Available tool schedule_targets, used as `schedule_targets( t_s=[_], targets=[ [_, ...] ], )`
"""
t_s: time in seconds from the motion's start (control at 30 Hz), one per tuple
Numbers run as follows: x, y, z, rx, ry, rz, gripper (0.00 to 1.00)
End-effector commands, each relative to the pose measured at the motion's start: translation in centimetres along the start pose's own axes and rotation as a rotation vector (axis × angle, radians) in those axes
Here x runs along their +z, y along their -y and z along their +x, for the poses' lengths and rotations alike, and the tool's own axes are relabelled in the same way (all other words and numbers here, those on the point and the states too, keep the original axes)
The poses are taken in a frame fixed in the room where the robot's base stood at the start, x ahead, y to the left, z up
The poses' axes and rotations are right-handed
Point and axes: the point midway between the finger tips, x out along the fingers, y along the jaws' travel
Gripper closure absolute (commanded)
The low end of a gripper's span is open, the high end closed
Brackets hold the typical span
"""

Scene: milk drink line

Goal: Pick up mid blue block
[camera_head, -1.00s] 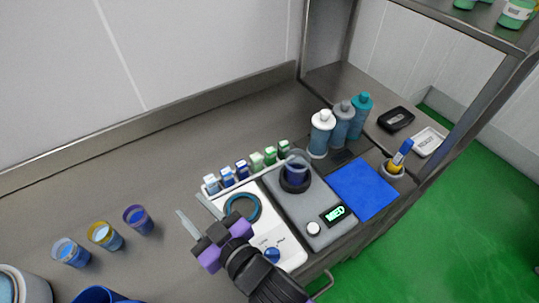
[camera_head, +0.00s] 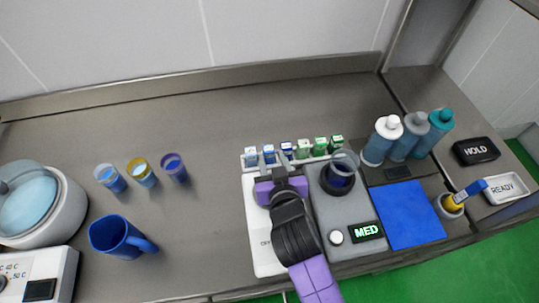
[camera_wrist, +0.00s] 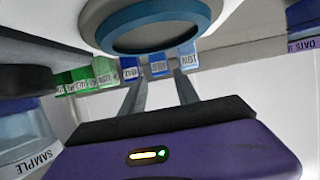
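The mid blue block (camera_head: 269,154) stands in a white rack (camera_head: 246,166) as the second block from the left, between a light blue block (camera_head: 251,156) and a dark blue block (camera_head: 287,150). In the wrist view the mid blue block (camera_wrist: 159,66) shows ahead, between the lines of my two fingers. My gripper (camera_wrist: 160,88) is open and empty, its fingers apart and pointing at the row of blocks. In the head view my gripper (camera_head: 281,183) is just in front of the rack, above the white machine; its fingertips are hard to make out there.
Several green blocks (camera_head: 320,146) fill the rack's right part. A scale (camera_head: 348,211) with a dark cup (camera_head: 341,176) stands right of my gripper. A blue ring (camera_wrist: 160,22) hangs close above the fingers in the wrist view. Bottles (camera_head: 383,141) stand at right; cups (camera_head: 142,173) at left.

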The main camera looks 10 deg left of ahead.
Motion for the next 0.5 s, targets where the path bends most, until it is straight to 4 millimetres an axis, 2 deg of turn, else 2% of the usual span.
schedule_targets(
  t_s=[0.1, 0.23, 0.5],
  targets=[
    [0.2, 0.1, 2.0, -0.001, -0.002, 0.003, 0.63],
    [0.2, 0.0, 3.7, 0.0, -0.003, 0.002, 0.63],
    [-0.1, 0.1, 4.5, -0.002, -0.001, 0.001, 0.63]
  ],
)
